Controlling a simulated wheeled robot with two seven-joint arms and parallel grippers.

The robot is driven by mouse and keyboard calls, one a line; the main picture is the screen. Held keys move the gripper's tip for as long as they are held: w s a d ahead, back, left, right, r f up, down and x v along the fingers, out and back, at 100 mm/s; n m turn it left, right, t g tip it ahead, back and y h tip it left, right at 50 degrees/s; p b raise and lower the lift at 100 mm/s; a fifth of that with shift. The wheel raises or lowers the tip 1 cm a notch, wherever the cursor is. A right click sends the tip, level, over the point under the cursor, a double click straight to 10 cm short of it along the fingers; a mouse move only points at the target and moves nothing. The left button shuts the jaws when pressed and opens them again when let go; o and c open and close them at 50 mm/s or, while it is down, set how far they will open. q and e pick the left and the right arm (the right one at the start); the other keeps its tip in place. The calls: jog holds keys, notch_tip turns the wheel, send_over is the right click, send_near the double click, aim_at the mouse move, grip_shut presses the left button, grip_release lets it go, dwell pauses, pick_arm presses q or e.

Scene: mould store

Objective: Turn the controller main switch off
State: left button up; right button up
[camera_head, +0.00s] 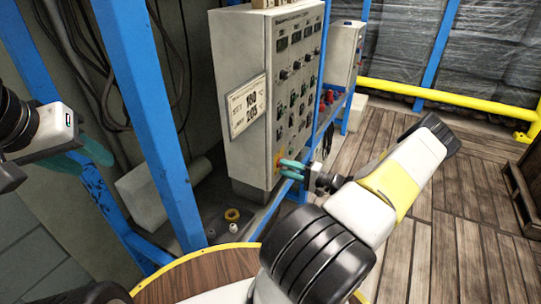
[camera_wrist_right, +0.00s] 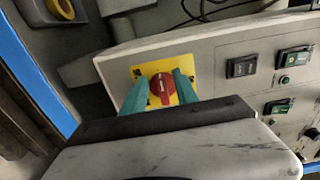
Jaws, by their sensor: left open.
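The controller cabinet (camera_head: 240,62) stands upright at the centre of the head view. Its main switch is a red rotary knob (camera_wrist_right: 162,88) on a yellow square plate (camera_wrist_right: 141,72), low on the cabinet's panel. In the head view the yellow plate (camera_head: 278,160) shows at the panel's lower edge. My right gripper (camera_head: 291,169) is at the switch with its teal fingers apart. In the right wrist view its fingers (camera_wrist_right: 161,92) lie on either side of the knob; firm contact cannot be made out. My left gripper (camera_head: 97,153) is open and empty, away from the cabinet at the left.
Blue frame posts (camera_head: 150,110) stand left of the cabinet. A second grey control box (camera_head: 344,52) is behind it. A round wooden table top (camera_head: 205,277) with a yellow rim is in front. A yellow tape roll (camera_head: 232,215) lies below the cabinet.

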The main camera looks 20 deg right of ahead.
jog(key=shift+d, duration=0.1)
jog(key=v, duration=0.7)
jog(key=shift+s+d, duration=0.25)
